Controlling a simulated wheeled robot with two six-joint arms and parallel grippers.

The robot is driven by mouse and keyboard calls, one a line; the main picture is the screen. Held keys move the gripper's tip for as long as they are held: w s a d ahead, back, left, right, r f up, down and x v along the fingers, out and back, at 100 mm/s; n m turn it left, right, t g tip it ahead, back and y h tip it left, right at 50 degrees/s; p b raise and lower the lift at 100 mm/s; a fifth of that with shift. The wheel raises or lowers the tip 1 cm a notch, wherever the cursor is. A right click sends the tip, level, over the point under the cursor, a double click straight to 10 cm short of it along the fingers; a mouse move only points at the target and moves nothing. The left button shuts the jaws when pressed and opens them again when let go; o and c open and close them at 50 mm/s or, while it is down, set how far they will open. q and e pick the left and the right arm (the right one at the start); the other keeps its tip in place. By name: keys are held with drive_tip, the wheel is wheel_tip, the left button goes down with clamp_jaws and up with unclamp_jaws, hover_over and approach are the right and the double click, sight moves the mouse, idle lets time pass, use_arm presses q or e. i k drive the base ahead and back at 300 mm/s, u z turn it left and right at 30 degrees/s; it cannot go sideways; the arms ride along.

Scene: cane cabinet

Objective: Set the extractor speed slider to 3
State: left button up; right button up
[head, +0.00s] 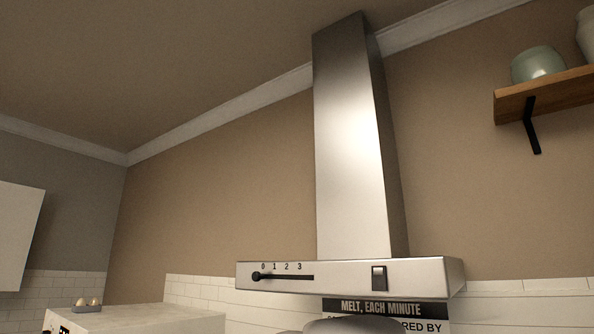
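The steel extractor hood (345,275) is on the wall in the head view, with a tall chimney (350,150) above it. On the left of its front panel is a dark horizontal slot with the marks 0, 1, 2, 3 above it. The round black slider knob (256,276) sits at the slot's left end, a little left of below the 0. A dark rocker switch (379,277) is on the right part of the panel. Neither of my grippers is in view.
A wooden shelf (545,95) with a pale green pot (538,64) is at upper right. A dark lettered sign (385,308) is below the hood. The space before the panel looks clear.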

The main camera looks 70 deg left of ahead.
sight(256, 276)
drive_tip(key=u, duration=1.8)
